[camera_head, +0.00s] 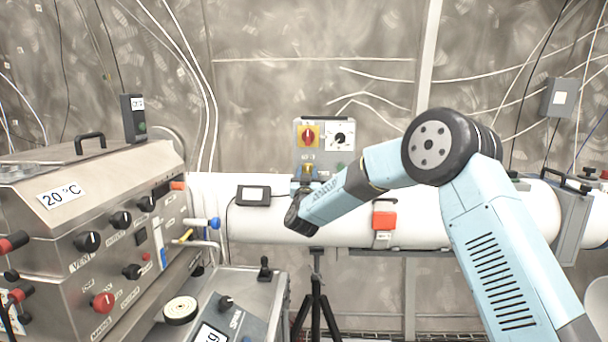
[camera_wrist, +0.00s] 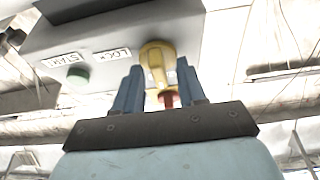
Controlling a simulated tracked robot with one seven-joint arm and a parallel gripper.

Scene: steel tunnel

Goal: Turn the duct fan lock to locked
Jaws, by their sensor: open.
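The duct fan lock is a yellow piece with a red tip, under the label LOCK (camera_wrist: 109,56) in the wrist view; its yellow body (camera_wrist: 155,58) stands out from a grey panel (camera_wrist: 100,32). My gripper (camera_wrist: 159,72) is open, with one blue finger on each side of the lock. I cannot tell whether either finger touches it. In the head view my gripper (camera_head: 304,186) is at the lower part of the control box (camera_head: 322,122), just below the yellow lock (camera_head: 309,169), and partly hides this area.
A green button (camera_wrist: 78,76) sits left of the lock. A white duct (camera_head: 430,218) runs behind my arm. A steel machine (camera_head: 110,205) stands at left.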

